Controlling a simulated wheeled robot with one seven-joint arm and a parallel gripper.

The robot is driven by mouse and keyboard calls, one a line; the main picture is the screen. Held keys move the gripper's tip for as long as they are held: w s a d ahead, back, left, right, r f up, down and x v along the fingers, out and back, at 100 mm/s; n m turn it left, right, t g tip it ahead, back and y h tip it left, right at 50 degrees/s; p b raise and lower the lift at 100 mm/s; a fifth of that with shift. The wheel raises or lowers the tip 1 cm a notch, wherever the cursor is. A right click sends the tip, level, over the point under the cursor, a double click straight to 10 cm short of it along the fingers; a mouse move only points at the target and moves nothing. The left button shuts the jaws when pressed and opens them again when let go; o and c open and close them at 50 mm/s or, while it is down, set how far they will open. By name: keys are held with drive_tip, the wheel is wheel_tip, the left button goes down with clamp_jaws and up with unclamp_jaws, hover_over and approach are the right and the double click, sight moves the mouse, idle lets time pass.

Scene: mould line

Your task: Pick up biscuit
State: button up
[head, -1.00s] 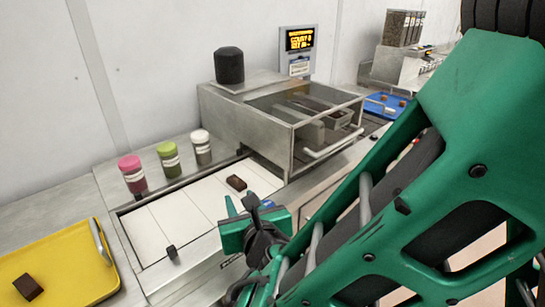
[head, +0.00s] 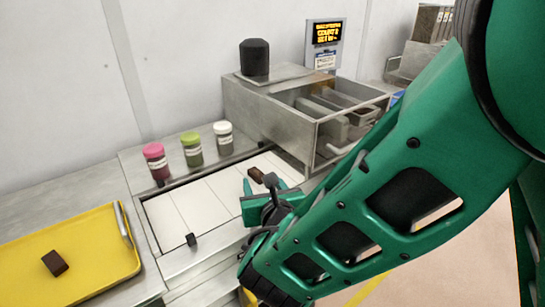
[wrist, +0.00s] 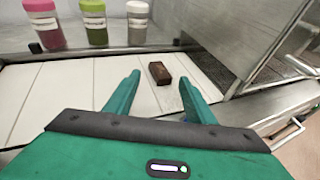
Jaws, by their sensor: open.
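A small dark brown biscuit (head: 256,175) lies on the white panelled belt, towards the end near the metal machine. It also shows in the wrist view (wrist: 159,73), just beyond and between my fingertips. My gripper (head: 262,188) is open and empty, with its green fingers (wrist: 158,82) apart on either side of the line to the biscuit. The fingers do not touch it. A second brown block (head: 55,263) lies on the yellow tray (head: 100,287) at the lower left.
Three jars, pink-lidded (head: 155,160), green-lidded (head: 191,149) and white-lidded (head: 223,138), line the back edge. The belt (head: 180,215) left of the biscuit is bare.

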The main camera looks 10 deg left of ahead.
sight(258, 173)
drive_tip(key=shift+x, duration=2.7)
drive_tip(key=shift+d, duration=0.1)
clamp_jaws()
